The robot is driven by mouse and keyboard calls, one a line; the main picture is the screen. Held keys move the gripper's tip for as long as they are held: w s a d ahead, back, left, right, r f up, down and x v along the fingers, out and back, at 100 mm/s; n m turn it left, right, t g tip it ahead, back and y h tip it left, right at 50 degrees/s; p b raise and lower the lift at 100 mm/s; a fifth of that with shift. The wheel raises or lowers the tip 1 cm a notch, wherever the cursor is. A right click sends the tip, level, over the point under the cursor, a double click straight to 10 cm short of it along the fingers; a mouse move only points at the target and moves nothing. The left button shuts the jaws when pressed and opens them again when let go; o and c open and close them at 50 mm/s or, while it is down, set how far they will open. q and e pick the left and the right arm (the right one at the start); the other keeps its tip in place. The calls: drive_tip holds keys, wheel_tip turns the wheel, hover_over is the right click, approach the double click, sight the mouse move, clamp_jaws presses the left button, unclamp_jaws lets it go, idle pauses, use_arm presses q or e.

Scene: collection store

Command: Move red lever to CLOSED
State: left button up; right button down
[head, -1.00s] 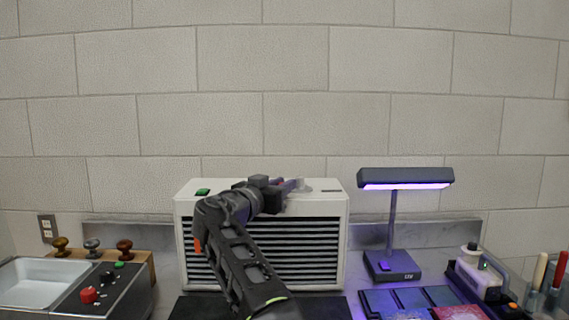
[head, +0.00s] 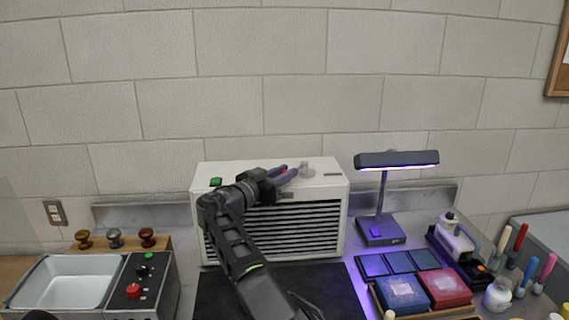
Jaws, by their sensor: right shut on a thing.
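A white louvred cabinet (head: 334,187) stands against the wall, with a small grey fitting (head: 307,171) on top near its right end. My right gripper (head: 286,174) is at the cabinet's top, just left of this fitting. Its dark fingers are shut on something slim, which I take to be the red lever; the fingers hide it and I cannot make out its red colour. I cannot read any CLOSED mark. My right arm crosses the cabinet's front and hides part of the louvres. My left gripper is not in view.
A green button (head: 216,182) is on the cabinet's top left. A lamp (head: 397,160) stands to the right, behind red and dark boxes (head: 446,289). At left are a white basin (head: 68,286) and a control box with a red knob (head: 133,291). A dark mat (head: 318,282) lies in front.

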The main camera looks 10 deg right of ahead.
idle(0.4)
drive_tip(key=c, duration=1.3)
unclamp_jaws()
drive_tip(key=shift+w, duration=0.1)
drive_tip(key=shift+o, duration=0.2)
drive_tip(key=shift+f, duration=0.1)
drive_tip(key=shift+s+a+f+b, duration=0.15)
drive_tip(key=shift+s+a+b, duration=0.15)
drive_tip(key=shift+b, duration=0.4)
drive_tip(key=b+v, duration=0.5)
drive_tip(key=v, duration=0.2)
drive_tip(key=shift+r, duration=0.25)
